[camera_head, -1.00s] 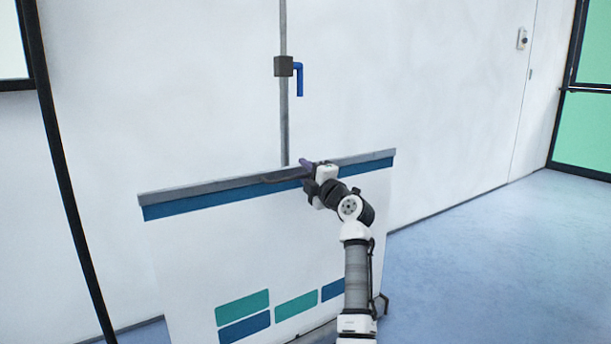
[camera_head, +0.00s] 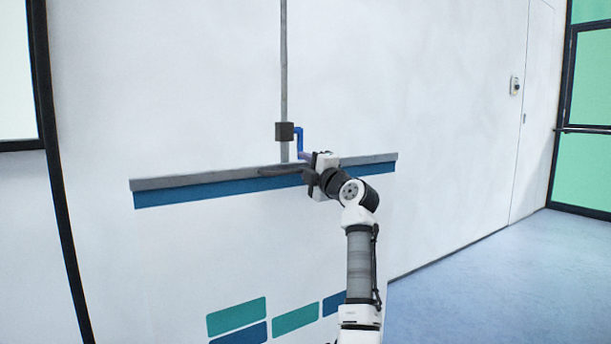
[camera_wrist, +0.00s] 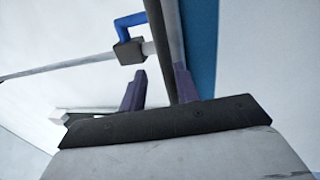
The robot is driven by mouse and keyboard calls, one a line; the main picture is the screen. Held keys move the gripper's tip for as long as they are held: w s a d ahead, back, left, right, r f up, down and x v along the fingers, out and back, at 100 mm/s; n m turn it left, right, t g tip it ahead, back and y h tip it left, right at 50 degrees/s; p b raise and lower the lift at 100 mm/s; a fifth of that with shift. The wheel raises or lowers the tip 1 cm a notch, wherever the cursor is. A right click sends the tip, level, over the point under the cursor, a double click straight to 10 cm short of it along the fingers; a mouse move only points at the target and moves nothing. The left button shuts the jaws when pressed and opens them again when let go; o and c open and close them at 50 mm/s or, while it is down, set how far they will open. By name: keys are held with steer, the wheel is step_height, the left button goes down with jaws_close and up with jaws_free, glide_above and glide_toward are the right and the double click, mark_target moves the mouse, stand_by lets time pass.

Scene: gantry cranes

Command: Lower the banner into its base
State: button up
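The banner (camera_head: 170,255) is a wide white panel with a blue band and a grey top rail (camera_head: 220,176). A thin grey pole (camera_head: 284,60) stands behind it, carrying a dark clamp (camera_head: 284,131) with a blue lever (camera_head: 299,137), just above the rail. My gripper (camera_head: 303,165) is at the rail, right of the pole. In the wrist view, my gripper's purple fingers (camera_wrist: 160,75) stand either side of a dark handle-like bar (camera_wrist: 160,35). The base is out of view.
A white wall (camera_head: 440,110) rises close behind the banner. A dark curved pole (camera_head: 62,190) stands at left. Blue floor (camera_head: 470,290) is open at right, toward a green glazed door (camera_head: 585,165). A small wall switch (camera_head: 515,85) is at right.

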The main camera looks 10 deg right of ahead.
steer(key=shift+s+r, duration=0.1)
steer(key=shift+r, duration=0.1)
steer(key=b+v, duration=0.7)
steer(key=v, duration=0.9)
steer(key=shift+b, duration=0.3)
stand_by(0.7)
steer(key=shift+c, duration=0.3)
